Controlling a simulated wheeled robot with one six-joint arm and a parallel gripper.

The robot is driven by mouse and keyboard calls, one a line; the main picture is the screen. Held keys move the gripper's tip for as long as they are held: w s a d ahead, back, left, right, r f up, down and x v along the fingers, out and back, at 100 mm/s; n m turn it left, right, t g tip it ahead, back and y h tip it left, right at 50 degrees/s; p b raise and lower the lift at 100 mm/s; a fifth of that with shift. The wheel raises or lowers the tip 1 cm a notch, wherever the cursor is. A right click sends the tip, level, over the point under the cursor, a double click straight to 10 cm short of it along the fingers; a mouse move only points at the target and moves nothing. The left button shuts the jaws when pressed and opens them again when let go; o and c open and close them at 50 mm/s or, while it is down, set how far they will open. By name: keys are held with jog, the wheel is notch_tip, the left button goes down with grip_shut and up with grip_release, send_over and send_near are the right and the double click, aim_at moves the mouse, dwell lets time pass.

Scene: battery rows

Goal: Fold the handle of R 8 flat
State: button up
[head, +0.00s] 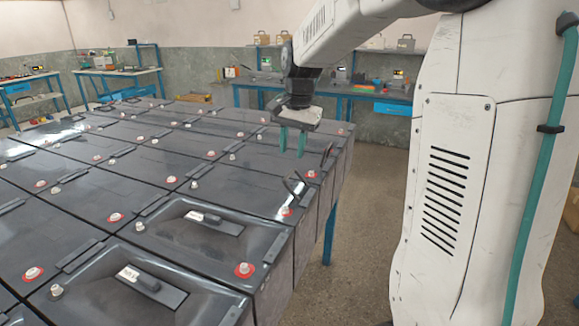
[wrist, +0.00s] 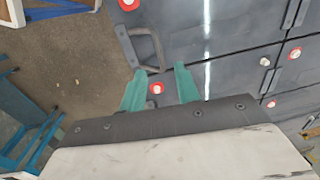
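Dark grey batteries stand in rows on a table. Two handles stand up at the right edge in the head view: a nearer one (head: 296,188) and a farther one (head: 327,158). I cannot read any label, so I cannot tell which is R 8. My gripper (head: 291,152) points down above the batteries, with its two teal fingers apart and nothing visible between them. In the wrist view, a raised handle loop (wrist: 151,42) shows just beyond the fingertips of my gripper (wrist: 160,69). I cannot tell whether a finger touches it.
Two near batteries have handles lying flat, one (head: 214,222) behind the other (head: 153,287). Round terminals, some with red rings (head: 244,269), stick up along the batteries. Workbenches (head: 350,98) line the back wall. Bare floor (head: 370,230) lies right of the table.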

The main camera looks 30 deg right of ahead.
aim_at(289, 173)
jog(key=f, duration=0.6)
jog(key=shift+w+a, duration=0.2)
grip_shut()
